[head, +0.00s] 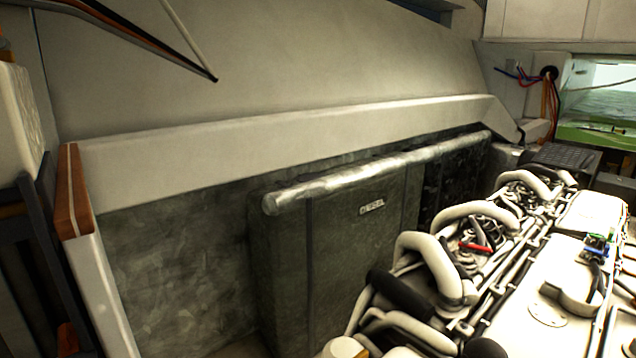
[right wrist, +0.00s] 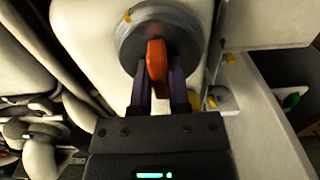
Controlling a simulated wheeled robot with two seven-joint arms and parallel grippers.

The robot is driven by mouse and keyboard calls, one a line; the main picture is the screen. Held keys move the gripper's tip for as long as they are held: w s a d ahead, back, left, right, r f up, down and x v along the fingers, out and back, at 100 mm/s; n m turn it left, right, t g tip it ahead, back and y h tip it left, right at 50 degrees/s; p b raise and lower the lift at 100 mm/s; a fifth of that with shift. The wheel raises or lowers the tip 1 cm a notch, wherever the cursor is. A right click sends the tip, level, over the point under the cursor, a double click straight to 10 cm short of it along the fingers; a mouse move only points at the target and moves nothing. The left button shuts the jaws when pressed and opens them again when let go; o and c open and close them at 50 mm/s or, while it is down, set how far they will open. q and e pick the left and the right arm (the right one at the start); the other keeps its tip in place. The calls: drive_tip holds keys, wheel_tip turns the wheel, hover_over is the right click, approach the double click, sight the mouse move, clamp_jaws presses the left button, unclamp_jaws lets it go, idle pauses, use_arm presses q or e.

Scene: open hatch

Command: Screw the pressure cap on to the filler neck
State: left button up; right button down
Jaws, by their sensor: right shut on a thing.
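In the right wrist view my right gripper (right wrist: 160,88) has its two dark fingers closed on either side of an orange-red grip bar. The bar belongs to the pressure cap (right wrist: 156,62), which faces the camera in front of a round grey disc or collar. The cap is at a white tank-like body (right wrist: 85,30). The filler neck is hidden behind the cap, and I cannot tell how far the cap is seated. Neither gripper shows in the head view.
In the right wrist view white pipes (right wrist: 40,150) lie at left and a pale panel (right wrist: 265,120) at right. In the head view the engine (head: 530,280) fills the lower right, beside a grey tank (head: 335,270) with a silvery pipe (head: 390,170) along its top.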

drive_tip(key=shift+s+f, duration=0.2)
